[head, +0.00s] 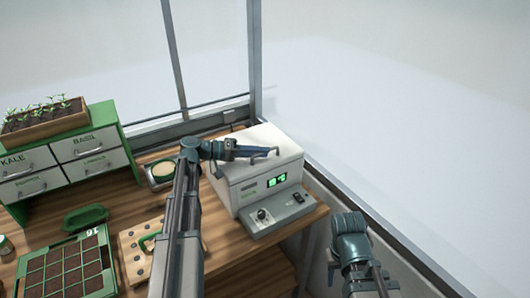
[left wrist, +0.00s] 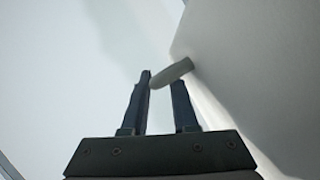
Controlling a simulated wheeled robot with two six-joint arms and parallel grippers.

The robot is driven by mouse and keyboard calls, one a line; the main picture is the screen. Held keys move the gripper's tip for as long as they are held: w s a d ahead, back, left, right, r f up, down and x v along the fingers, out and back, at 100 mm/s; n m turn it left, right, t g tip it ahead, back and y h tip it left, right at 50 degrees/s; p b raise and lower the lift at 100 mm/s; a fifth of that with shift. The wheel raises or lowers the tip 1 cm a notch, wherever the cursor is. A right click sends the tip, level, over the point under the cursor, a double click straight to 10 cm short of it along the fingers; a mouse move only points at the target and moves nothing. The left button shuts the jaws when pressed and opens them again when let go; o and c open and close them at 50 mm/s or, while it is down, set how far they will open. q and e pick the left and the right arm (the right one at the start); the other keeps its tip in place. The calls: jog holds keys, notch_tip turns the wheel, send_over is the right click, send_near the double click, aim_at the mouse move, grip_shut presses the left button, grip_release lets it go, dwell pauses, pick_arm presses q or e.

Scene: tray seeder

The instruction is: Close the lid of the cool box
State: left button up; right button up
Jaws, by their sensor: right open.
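The cool box (head: 235,188) is a white box at the right end of the wooden bench, with a green-lit display on its front. Its white lid (head: 262,135) looks down on the box; I cannot tell whether a small gap is left. My left gripper (head: 268,152) is over the lid, by a grey handle. In the left wrist view its fingers (left wrist: 160,95) stand apart, with the rounded grey handle (left wrist: 172,73) across their tips and a white surface to the right.
A grey control panel (head: 285,213) juts from the box's front. Window posts stand behind.

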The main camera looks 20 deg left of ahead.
pick_arm(q)
notch_tip(320, 180, up, 2)
jog(key=p, duration=0.2)
send_over(225, 165)
jog(key=shift+a+r, duration=0.1)
dwell(0.4)
